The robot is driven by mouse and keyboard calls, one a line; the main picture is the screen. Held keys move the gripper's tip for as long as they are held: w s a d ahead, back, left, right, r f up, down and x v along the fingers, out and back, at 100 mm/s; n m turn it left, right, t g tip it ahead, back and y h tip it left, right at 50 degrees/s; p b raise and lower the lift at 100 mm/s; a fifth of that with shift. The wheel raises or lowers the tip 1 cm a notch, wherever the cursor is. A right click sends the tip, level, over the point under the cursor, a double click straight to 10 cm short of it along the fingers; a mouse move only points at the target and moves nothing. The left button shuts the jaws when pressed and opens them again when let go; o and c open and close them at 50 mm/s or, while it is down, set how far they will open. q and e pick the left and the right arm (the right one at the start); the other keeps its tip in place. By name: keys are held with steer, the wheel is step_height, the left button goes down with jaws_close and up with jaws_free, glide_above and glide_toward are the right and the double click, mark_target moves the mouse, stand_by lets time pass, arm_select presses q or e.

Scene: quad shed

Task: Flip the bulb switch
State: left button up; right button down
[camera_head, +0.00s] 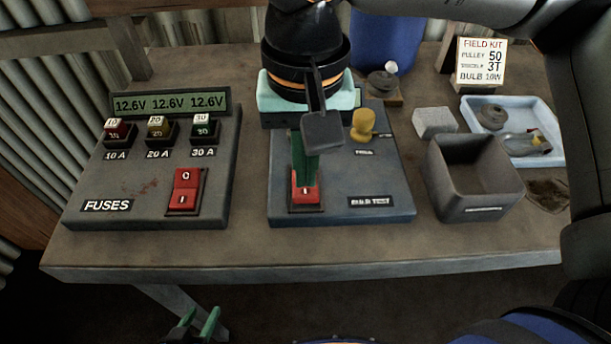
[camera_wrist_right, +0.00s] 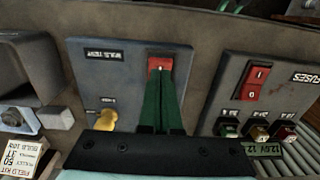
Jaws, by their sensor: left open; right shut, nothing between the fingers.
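The red bulb switch (camera_head: 306,193) sits at the front left of the grey BULB TEST panel (camera_head: 383,180); it also shows in the right wrist view (camera_wrist_right: 160,64). My right gripper (camera_head: 306,176) comes down from above with its green fingers shut and empty. Its fingertips (camera_wrist_right: 159,82) are at the switch, overlapping its rear part in view; I cannot tell whether they press on it. The fingers hide the rear of the switch. My left gripper (camera_head: 197,322) is open and empty, low in front of the table.
A FUSES panel (camera_head: 142,182) with another red switch (camera_head: 185,190) stands at left. A yellow knob (camera_head: 362,124) is on the BULB TEST panel. A grey open bin (camera_head: 474,205), a grey block (camera_head: 434,122) and a light blue tray (camera_head: 545,108) are at right.

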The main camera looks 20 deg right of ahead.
mark_target(306, 193)
steer(key=shift+f+b, duration=1)
steer(key=shift+f, duration=0.1)
stand_by(1.0)
steer(key=shift+r+p, duration=2.4)
steer(key=shift+r, duration=1.15)
steer(key=shift+s, duration=0.1)
